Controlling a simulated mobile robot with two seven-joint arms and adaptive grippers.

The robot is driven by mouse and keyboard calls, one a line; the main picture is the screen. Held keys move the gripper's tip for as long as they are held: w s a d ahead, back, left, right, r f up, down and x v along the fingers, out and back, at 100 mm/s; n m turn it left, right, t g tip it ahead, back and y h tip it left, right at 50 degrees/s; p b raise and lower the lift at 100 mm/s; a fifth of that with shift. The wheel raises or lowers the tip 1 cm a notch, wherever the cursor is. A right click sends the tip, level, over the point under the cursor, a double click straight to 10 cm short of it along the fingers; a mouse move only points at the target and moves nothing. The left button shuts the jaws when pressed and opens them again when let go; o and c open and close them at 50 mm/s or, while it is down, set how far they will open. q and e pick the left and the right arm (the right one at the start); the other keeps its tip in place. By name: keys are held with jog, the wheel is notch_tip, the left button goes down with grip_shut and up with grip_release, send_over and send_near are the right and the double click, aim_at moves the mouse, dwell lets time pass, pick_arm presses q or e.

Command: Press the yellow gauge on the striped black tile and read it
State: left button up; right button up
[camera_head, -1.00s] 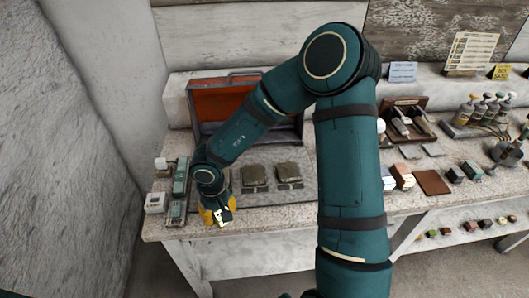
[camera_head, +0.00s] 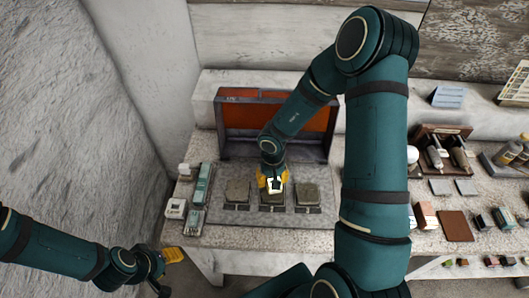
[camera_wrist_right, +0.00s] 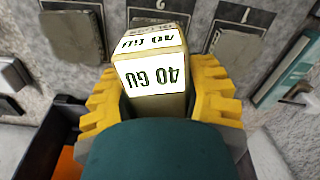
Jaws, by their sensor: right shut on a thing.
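My right gripper (camera_head: 273,184) is shut on the gauge (camera_wrist_right: 155,65), a pale yellowish block with a lit white face reading "40 GU" in the right wrist view. In the head view it is over the middle tile (camera_head: 270,199). Whether the gauge touches the tile cannot be told. Two more dark tiles lie to the left (camera_head: 237,190) and right (camera_head: 308,194); no stripes can be made out on any. In the wrist view, number plates "2" (camera_wrist_right: 160,17) and "1" (camera_wrist_right: 232,14) show. My left gripper (camera_head: 172,256) hangs in front of the table's left end; its fingers are unclear.
An open case with an orange-red lining (camera_head: 240,118) stands behind the tiles. Small pale green and white devices (camera_head: 199,188) sit at the left. Blocks and a brown square (camera_head: 455,226) lie right, past my right arm. The counter's front strip (camera_head: 270,238) is clear.

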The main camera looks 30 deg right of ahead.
jog(key=shift+w+d+r, duration=0.2)
jog(key=shift+w+d, duration=0.1)
jog(key=shift+d, duration=0.05)
jog(key=shift+f, duration=0.2)
jog(key=shift+d+f, duration=0.1)
jog(key=shift+f, duration=0.5)
notch_tip(320, 180, down, 3)
jog(key=shift+r+b, duration=0.1)
jog(key=shift+b, duration=0.45)
pick_arm(q)
jog(key=shift+w+f+b, duration=0.15)
jog(key=shift+f+b, duration=0.25)
jog(key=shift+f, duration=0.15)
jog(key=shift+w+f+b, duration=0.15)
jog(key=shift+f+b, duration=0.25)
jog(key=shift+f, duration=0.1)
pick_arm(e)
jog(key=shift+f, duration=0.85)
pick_arm(q)
jog(key=shift+f, duration=0.1)
pick_arm(e)
jog(key=shift+f, duration=0.45)
pick_arm(q)
jog(key=shift+r+p, duration=0.4)
jog(key=shift+r, duration=0.15)
pick_arm(e)
jog(key=shift+s+f, duration=0.15)
dwell(0.6)
